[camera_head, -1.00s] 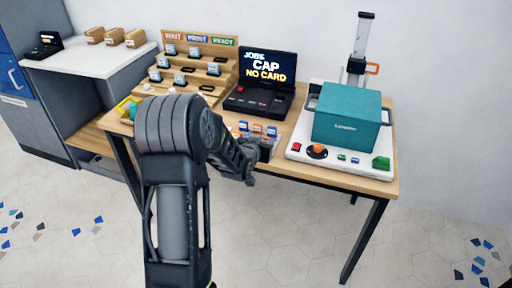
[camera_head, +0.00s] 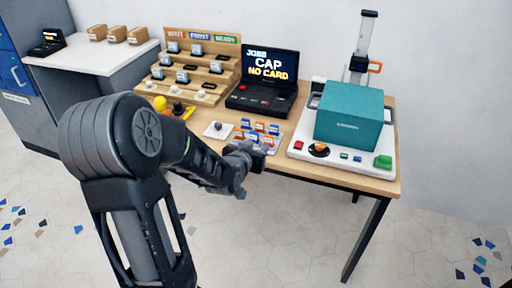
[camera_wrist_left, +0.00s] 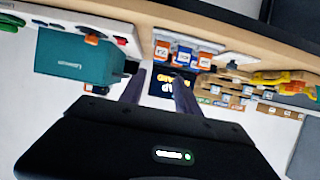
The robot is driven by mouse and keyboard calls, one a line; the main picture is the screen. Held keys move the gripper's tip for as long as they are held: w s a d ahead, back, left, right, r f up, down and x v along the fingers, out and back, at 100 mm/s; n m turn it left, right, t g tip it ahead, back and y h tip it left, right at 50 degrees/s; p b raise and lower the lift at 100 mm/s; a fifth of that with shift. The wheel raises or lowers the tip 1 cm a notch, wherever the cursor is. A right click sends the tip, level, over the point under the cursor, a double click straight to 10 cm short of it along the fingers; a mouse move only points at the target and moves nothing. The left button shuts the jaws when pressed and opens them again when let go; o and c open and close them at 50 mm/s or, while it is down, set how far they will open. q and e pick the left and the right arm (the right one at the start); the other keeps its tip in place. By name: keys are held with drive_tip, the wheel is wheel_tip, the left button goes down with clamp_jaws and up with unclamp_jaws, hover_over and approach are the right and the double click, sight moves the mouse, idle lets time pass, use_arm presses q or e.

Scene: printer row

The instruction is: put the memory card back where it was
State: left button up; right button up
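Several small orange and blue memory cards (camera_head: 257,127) sit in rows near the front edge of the table. Three of them, orange and blue with white labels, show large in the left wrist view (camera_wrist_left: 184,53). I cannot tell which card the task means. My left gripper (camera_head: 257,158) is at the table's front edge, just in front of the cards. In the left wrist view its two fingers (camera_wrist_left: 158,88) are apart, with the dark screen showing between them and no card visible there. My right gripper is not in view.
The black console (camera_head: 265,85) reads "JOBS CAP NO CARD". A stepped wooden rack (camera_head: 205,75) with small devices stands left of it. A teal box (camera_head: 348,115) sits on a white machine (camera_head: 300,155) at right. Yellow items (camera_head: 161,104) lie at the table's left.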

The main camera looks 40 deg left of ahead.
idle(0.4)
use_arm(q)
drive_tip(key=s+d+f+m+g+h, duration=0.1)
drive_tip(key=s+d+f+g+h, duration=0.2)
drive_tip(key=d+f, duration=0.7)
drive_tip(key=s+d+f+g+h, duration=0.2)
drive_tip(key=s+d+f, duration=0.1)
drive_tip(key=d+f, duration=0.7)
drive_tip(key=s+d+f+g+h, duration=0.1)
drive_tip(key=s+d+f+g, duration=0.2)
drive_tip(key=s+d+f, duration=0.3)
drive_tip(key=s+d+f+m+g+h, duration=0.1)
drive_tip(key=s+d+f+g, duration=0.3)
drive_tip(key=s+d, duration=0.7)
drive_tip(key=shift+s+d+f+h, duration=0.25)
drive_tip(key=shift+s+f+h, duration=0.55)
drive_tip(key=shift+s+f, duration=0.2)
drive_tip(key=shift+r, duration=0.1)
wheel_tip(320, 180, up, 4)
drive_tip(key=p, duration=0.3)
drive_tip(key=shift+f+p, duration=0.25)
drive_tip(key=shift+p, duration=0.05)
